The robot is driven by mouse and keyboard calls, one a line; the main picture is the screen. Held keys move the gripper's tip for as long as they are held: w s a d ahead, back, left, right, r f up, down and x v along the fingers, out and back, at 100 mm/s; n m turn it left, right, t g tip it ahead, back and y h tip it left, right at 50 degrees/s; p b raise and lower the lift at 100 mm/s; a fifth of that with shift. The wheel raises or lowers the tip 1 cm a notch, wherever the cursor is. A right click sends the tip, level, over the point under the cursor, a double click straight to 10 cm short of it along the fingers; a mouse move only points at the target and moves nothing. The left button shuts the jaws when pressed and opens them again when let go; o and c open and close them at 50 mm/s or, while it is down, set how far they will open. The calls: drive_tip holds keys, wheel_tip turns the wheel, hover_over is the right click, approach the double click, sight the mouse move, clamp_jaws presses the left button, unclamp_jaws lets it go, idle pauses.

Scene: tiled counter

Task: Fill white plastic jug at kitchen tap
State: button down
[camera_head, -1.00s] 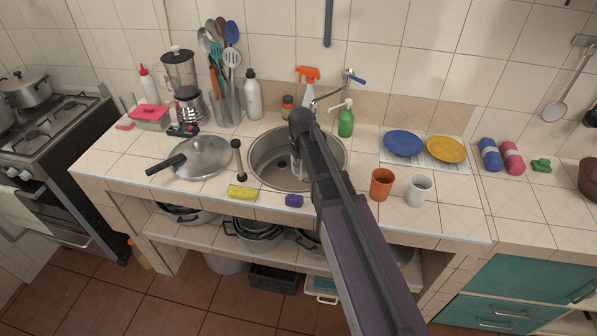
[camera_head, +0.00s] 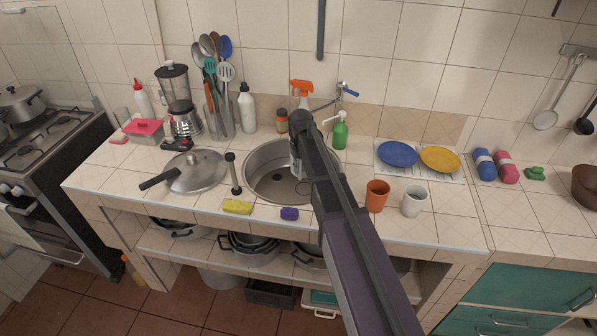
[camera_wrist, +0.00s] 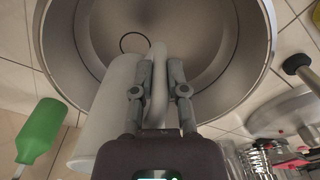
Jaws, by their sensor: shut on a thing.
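My gripper (camera_wrist: 160,72) is shut on the pale handle of the white plastic jug (camera_wrist: 108,115), with one finger on each side of it. The jug's body lies left of the fingers, over the sink's rim in the wrist view. The round metal sink (camera_wrist: 215,60) opens beyond the fingertips, and it also shows in the head view (camera_head: 262,178). In the head view my arm hides most of the gripper and jug. The kitchen tap (camera_head: 345,90) with a blue lever stands behind the sink; my arm partly covers its spout. Water cannot be made out.
A green soap bottle (camera_head: 340,132) and an orange-topped spray bottle (camera_head: 302,92) stand behind the sink. An orange cup (camera_head: 376,196) and white cup (camera_head: 413,201) stand right of my arm. A lidded pan (camera_head: 196,172), yellow sponge (camera_head: 237,207) and purple sponge (camera_head: 289,214) lie nearby.

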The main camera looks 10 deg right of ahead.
drive_tip(key=shift+w+d, duration=0.3)
drive_tip(key=shift+w, duration=0.4)
drive_tip(key=shift+w+d, duration=0.25)
drive_tip(key=shift+w, duration=0.45)
idle(4.2)
drive_tip(key=s+a, duration=0.3)
drive_tip(key=s, duration=0.4)
drive_tip(key=shift+s, duration=0.3)
idle(0.6)
drive_tip(key=shift+s, duration=0.1)
